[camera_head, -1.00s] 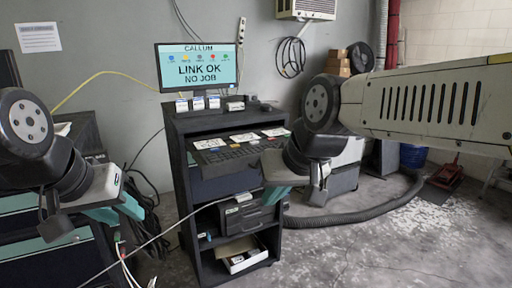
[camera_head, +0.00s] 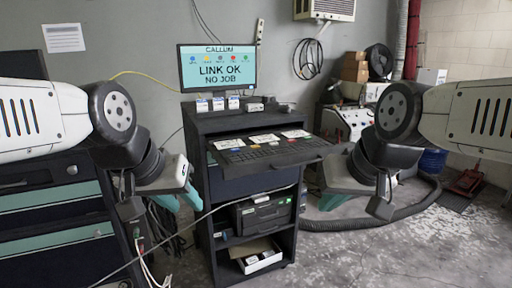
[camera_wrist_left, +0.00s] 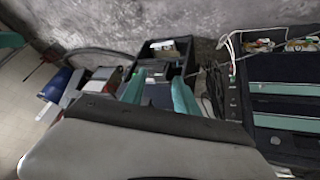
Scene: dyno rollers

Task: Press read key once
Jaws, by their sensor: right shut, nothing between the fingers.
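The black keyboard (camera_head: 265,152) lies on the pull-out shelf of a dark cart. I cannot read the read key's label. The monitor (camera_head: 218,68) above shows "LINK OK" and "NO JOB". My left gripper (camera_head: 180,199) hangs left of the cart, lower than the keyboard and apart from it; its teal fingers are spread and empty in the left wrist view (camera_wrist_left: 158,95). My right gripper (camera_head: 333,200) is shut and empty, right of the cart and below keyboard height.
The cart (camera_head: 201,175) holds a dark device (camera_head: 263,213) and an open box (camera_head: 257,259) on lower shelves. A dark cabinet with teal drawers (camera_head: 55,246) stands at left. A thin cable crosses before the cart. A thick hose (camera_head: 385,218) lies on the floor at right.

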